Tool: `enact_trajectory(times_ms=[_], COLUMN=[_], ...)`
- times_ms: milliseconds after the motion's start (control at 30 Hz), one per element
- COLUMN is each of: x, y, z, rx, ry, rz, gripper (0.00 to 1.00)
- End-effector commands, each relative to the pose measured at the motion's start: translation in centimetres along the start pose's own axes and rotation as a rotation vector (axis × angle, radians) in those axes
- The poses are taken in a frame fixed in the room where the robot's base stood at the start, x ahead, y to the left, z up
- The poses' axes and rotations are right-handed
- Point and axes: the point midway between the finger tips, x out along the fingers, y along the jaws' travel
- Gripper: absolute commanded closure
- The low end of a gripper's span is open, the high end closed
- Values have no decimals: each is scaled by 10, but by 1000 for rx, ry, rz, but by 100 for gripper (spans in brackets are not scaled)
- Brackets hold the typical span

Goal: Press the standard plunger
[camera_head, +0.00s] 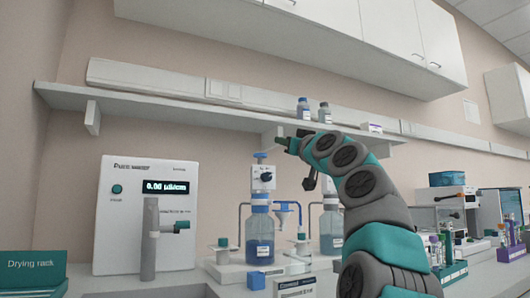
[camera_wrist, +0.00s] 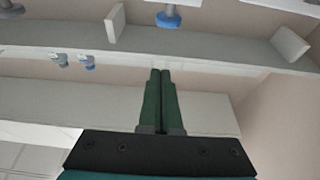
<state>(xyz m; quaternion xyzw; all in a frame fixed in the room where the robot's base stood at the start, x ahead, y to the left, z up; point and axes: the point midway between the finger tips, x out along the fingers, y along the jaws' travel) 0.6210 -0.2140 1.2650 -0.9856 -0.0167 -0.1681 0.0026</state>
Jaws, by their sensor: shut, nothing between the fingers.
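A bottle-top dispenser with a blue plunger cap (camera_head: 260,155) stands on a clear bottle of blue liquid (camera_head: 260,228) left of centre. A blue round cap (camera_wrist: 168,20) shows near the top of the wrist view, apart from my fingertips; it looks like this plunger's cap. A second bottle (camera_head: 331,226) is partly hidden behind my arm. I cannot read which bottle is labelled standard. My gripper (camera_head: 281,141) is above and right of the blue cap in the head view, not touching it. Its green fingers (camera_wrist: 166,74) are closed together and empty.
A wall shelf (camera_head: 190,108) runs close behind my gripper, with small bottles (camera_head: 304,109) on it. Tube racks (camera_head: 449,262) stand at right. A blue tap (camera_head: 286,211) is between the bottles.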

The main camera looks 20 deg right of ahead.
Motion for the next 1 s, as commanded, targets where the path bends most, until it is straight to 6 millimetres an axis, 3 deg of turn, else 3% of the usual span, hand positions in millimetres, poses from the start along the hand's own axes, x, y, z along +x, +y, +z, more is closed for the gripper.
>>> enact_trajectory(times_ms=[233,800,900,1000], x=[14,96,103,96], y=[0,0,0,0], z=[-3,-3,0,15], rx=[0,1,1,3], ry=[-2,-4,-3,-2], rz=[0,-1,-1,-1], gripper=[100,100,100,100])
